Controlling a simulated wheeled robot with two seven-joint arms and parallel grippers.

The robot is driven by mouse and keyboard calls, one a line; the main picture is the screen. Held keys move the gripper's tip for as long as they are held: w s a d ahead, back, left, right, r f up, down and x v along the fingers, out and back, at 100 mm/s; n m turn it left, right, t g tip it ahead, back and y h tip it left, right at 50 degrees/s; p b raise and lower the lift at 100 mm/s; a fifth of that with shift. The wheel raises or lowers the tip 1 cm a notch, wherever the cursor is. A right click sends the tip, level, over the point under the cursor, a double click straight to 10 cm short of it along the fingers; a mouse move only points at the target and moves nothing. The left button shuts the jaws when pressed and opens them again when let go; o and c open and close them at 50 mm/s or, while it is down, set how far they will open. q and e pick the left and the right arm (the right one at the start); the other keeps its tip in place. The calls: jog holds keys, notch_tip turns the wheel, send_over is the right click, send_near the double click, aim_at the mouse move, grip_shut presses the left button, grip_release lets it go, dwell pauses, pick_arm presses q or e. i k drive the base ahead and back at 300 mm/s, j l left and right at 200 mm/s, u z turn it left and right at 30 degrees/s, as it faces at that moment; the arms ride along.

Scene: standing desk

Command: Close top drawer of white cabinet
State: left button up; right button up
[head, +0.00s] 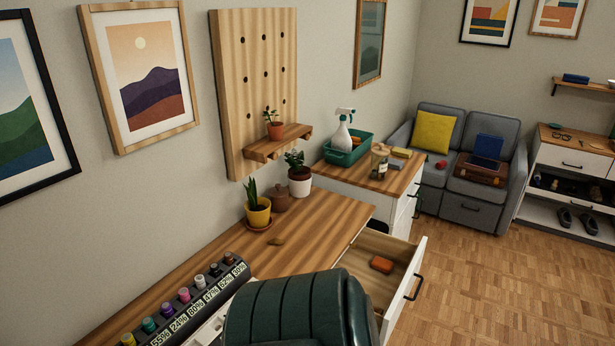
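A white drawer (412,292) with a dark handle (419,287) is pulled out at the right end of the wood-topped desk (320,218). A reddish-brown block (381,264) lies inside it. The chair back hides the drawer's near part. Behind the desk stands a white cabinet with a wooden top (330,177); its visible drawer fronts look shut, with dark handles on its right side. Another white cabinet (575,160) at the far right has a shut top drawer. I cannot tell which one the task calls the white cabinet. Neither gripper is in view.
A dark green chair (290,315) blocks the desk's near side. Potted plants (258,214) and a row of coloured bottles (185,302) stand on the desk. A green tub (350,151) stands on the cabinet behind. A grey sofa (465,188) is farther back. Wooden floor (480,285) at right is clear.

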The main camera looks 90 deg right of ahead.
aim_at(390, 292)
jog(key=z, duration=0.5)
jog(key=j+z, duration=0.1)
jog(key=z, duration=0.4)
jog(key=k+z, duration=0.1)
jog(key=z, duration=1.35)
jog(key=k+z, duration=0.1)
jog(key=z, duration=0.9)
